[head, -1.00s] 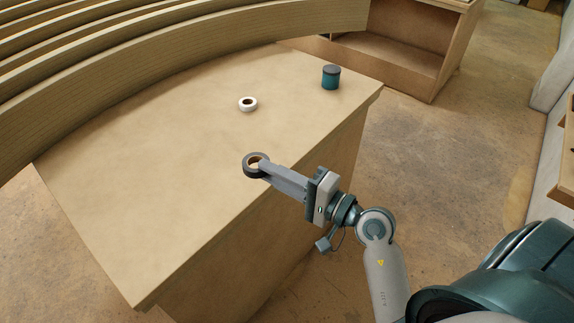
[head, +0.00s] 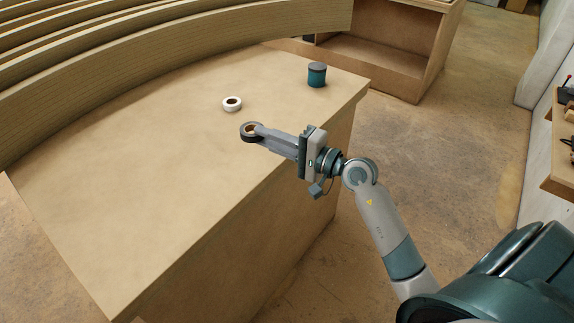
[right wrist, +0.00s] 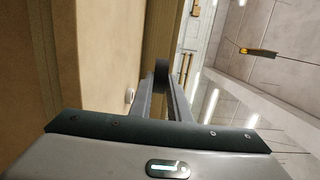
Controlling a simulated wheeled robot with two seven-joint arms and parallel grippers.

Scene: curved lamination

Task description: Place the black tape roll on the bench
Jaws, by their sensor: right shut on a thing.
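The black tape roll (head: 243,136) is at the tips of my right gripper (head: 257,131) in the head view, over the near part of the bench (head: 150,200). My right gripper is shut on it. In the right wrist view the roll (right wrist: 161,75) is a dark shape between the fingertips, and my right gripper (right wrist: 163,82) reaches away from the camera with the bench top at left. Whether the roll touches the bench top cannot be told. My left gripper is not in view.
A white tape roll (head: 232,104) lies on the bench just beyond the black one. A teal can (head: 317,75) with a dark top stands near the far right corner. Curved wooden laminations (head: 150,75) span the back left. The front left bench top is clear.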

